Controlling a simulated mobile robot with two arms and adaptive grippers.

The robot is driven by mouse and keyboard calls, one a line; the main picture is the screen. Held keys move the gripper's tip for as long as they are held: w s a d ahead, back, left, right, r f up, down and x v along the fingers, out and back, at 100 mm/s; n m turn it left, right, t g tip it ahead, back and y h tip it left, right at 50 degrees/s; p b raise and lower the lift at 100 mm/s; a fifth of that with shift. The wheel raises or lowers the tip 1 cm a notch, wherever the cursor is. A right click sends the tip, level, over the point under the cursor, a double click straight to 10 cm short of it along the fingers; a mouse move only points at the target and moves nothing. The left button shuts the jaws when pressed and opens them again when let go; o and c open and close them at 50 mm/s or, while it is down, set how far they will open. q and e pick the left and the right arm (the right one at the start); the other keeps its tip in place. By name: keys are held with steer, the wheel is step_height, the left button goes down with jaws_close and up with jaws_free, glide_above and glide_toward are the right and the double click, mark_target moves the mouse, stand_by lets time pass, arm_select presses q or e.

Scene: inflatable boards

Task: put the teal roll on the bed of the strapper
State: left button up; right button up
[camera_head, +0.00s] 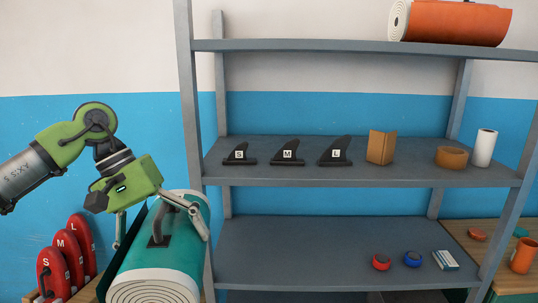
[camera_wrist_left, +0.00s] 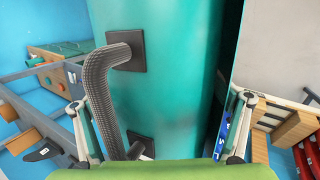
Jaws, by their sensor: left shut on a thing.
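The teal roll (camera_head: 150,258) lies at the lower left in the head view, its white spiral end facing me and its bottom cut off by the frame. It has a grey handle (camera_head: 168,209) on a dark patch. My left gripper (camera_head: 160,234) reaches down over the roll with one finger on each side, shut on it. In the left wrist view the teal roll (camera_wrist_left: 180,70) fills the middle, and its ribbed handle (camera_wrist_left: 105,85) lies between the fingers of my left gripper (camera_wrist_left: 162,102). I cannot make out the strapper. My right gripper is not in view.
A grey shelf (camera_head: 350,175) holds black fins (camera_head: 287,153), a cardboard piece (camera_head: 381,146) and tape. An orange roll (camera_head: 455,22) lies on top. Its post stands close beside the teal roll. Red lettered pieces (camera_head: 68,255) stand at left. The lower shelf's left part is clear.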

arm_select(q)
steer(key=shift+m+g, duration=0.3)
steer(key=shift+m, duration=0.3)
steer(key=f, duration=0.2)
steer(key=s+f, duration=0.2)
steer(key=f, duration=0.1)
steer(key=shift+s+a+f, duration=0.2)
steer(key=shift+f, duration=0.1)
steer(key=s+f, duration=0.7)
steer(key=s, duration=0.1)
steer(key=shift+s+f, duration=0.3)
steer(key=shift+f, duration=0.1)
